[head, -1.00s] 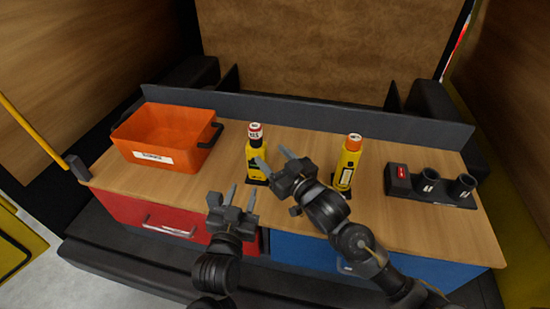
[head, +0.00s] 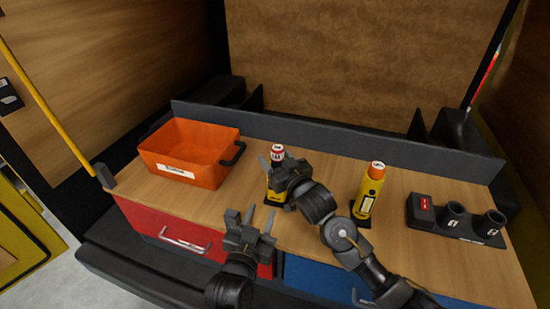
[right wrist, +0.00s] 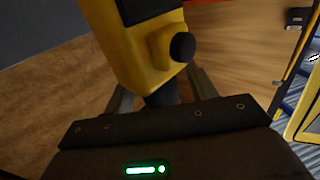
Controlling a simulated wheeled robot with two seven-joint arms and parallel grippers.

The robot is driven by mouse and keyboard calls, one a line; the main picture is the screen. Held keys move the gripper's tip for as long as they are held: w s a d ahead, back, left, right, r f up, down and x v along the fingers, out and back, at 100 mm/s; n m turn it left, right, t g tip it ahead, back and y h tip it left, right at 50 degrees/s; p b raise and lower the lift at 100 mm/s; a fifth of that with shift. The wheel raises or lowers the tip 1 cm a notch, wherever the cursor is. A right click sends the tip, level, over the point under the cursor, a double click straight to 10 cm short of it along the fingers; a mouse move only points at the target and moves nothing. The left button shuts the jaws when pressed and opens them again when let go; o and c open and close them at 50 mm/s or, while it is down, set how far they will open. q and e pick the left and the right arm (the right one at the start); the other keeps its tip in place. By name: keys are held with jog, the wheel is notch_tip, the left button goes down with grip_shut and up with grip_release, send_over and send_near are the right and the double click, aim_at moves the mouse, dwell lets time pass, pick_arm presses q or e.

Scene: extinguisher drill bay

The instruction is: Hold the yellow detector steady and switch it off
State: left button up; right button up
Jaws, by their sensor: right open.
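Two yellow upright devices stand on the bench. Which one is the detector is not certain from labels. My right gripper (head: 284,168) is open at the left device and hides part of it. In the right wrist view a yellow body (right wrist: 148,72) with a dark panel and a round black knob (right wrist: 182,47) is close ahead, between the open fingers; contact cannot be told. My left gripper (head: 257,218) is open and empty, lower and nearer, in front of the bench.
An orange bin (head: 190,155) stands at the left of the wooden bench top (head: 330,178). A black holder with two cups (head: 455,218) and a red-marked block stands at the right. A dark low wall (head: 340,134) runs along the back. Red and blue drawers are below.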

jog(key=shift+w+a, duration=0.15)
jog(key=shift+w, duration=0.05)
grip_shut()
grip_release()
jog(key=shift+s, duration=0.1)
jog(key=v, duration=1.2)
